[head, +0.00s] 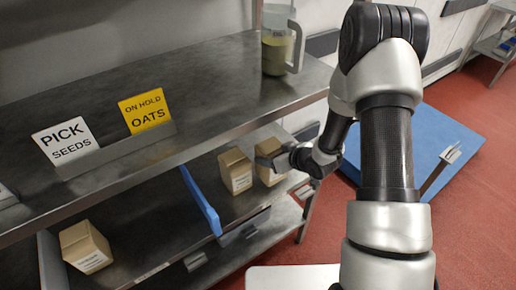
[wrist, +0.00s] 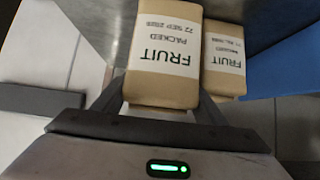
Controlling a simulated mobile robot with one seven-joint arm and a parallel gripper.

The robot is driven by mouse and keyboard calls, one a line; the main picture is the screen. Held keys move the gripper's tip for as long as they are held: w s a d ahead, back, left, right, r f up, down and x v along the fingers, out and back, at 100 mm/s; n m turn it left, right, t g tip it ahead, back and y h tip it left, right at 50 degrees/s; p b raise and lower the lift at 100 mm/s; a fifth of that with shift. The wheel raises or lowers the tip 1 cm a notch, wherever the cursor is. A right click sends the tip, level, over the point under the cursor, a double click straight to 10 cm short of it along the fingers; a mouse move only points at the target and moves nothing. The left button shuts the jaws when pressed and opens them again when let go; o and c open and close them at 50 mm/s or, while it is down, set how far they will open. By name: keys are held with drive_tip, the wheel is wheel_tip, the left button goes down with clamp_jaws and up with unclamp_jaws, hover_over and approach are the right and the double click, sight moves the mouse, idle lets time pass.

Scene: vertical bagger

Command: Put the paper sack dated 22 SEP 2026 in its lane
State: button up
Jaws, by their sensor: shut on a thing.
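A tan paper sack (wrist: 162,88) fills the middle of the wrist view. Its upside-down white label reads FRUIT, PACKED 22 SEP, and a year that looks like 2026. My gripper (wrist: 160,112) is shut on this sack, with one finger along each side. In the head view the held sack (head: 268,176) is at the right end of the lower shelf, partly hidden by my gripper (head: 283,160). A second FRUIT sack (wrist: 224,85) stands close beside it; its date is too small to read. It also shows in the head view (head: 235,172), left of the held sack.
A blue divider (head: 201,200) runs along the lower shelf, left of both FRUIT sacks. Another sack (head: 86,247) stands at the far left. The upper shelf bears a PICK SEEDS sign (head: 65,141), an ON HOLD OATS sign (head: 145,111) and a jug (head: 275,52).

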sight(276, 150)
drive_tip(key=w+r+x, duration=0.1)
drive_tip(key=x, duration=0.7)
drive_tip(key=shift+a+r, duration=0.25)
drive_tip(key=shift+a, duration=0.1)
drive_tip(key=shift+f, duration=0.15)
drive_tip(key=o, duration=1.4)
drive_tip(key=v, duration=1.2)
drive_tip(key=shift+p, duration=0.4)
